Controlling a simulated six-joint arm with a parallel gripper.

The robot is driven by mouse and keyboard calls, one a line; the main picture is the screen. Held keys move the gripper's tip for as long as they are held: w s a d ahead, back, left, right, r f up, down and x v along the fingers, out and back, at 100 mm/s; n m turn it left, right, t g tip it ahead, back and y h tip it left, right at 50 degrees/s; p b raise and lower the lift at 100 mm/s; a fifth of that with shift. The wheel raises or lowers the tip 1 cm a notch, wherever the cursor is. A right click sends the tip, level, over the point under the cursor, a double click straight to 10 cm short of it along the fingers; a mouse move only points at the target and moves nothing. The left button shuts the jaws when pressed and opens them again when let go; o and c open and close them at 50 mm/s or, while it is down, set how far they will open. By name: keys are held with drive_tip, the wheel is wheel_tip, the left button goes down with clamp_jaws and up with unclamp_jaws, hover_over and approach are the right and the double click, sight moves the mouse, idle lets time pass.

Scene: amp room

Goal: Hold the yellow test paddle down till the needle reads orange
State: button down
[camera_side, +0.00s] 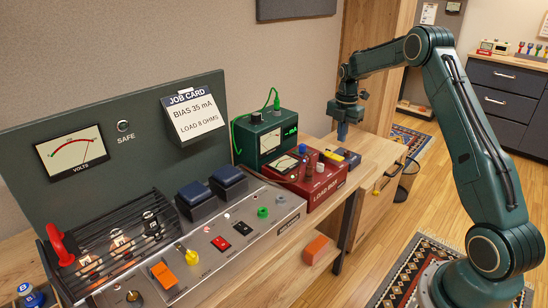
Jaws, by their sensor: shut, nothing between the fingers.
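A yellow lever (187,253), which looks like the test paddle, stands on the sloping grey control panel (250,235), right of an orange switch (164,276). The VOLTS meter (72,148) is on the dark green upright panel at left. Its pale dial has a coloured arc, but the needle's reading is too small to tell. A second meter (270,140) is on the green box. My gripper (342,138) points down at the back right, above the bench by the red load box. It is shut and empty, well away from the yellow lever.
The red load box (318,185) and green meter box (248,131) stand between my gripper and the panel. A job card (193,117) hangs above two blue-black blocks (212,189). A black guard cage (110,240) with a red handle is at left. An orange block (317,249) lies below.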

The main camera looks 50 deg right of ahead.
sight(340, 158)
drive_tip(key=shift+f, duration=3.15)
drive_tip(key=shift+s+f, duration=0.1)
drive_tip(key=shift+s+f+t, duration=0.15)
drive_tip(key=shift+f+t, duration=0.05)
drive_tip(key=shift+t, duration=0.3)
drive_tip(key=shift+s+f+t, duration=0.15)
drive_tip(key=shift+f+t, duration=0.4)
drive_tip(key=shift+t, duration=0.15)
idle(3.5)
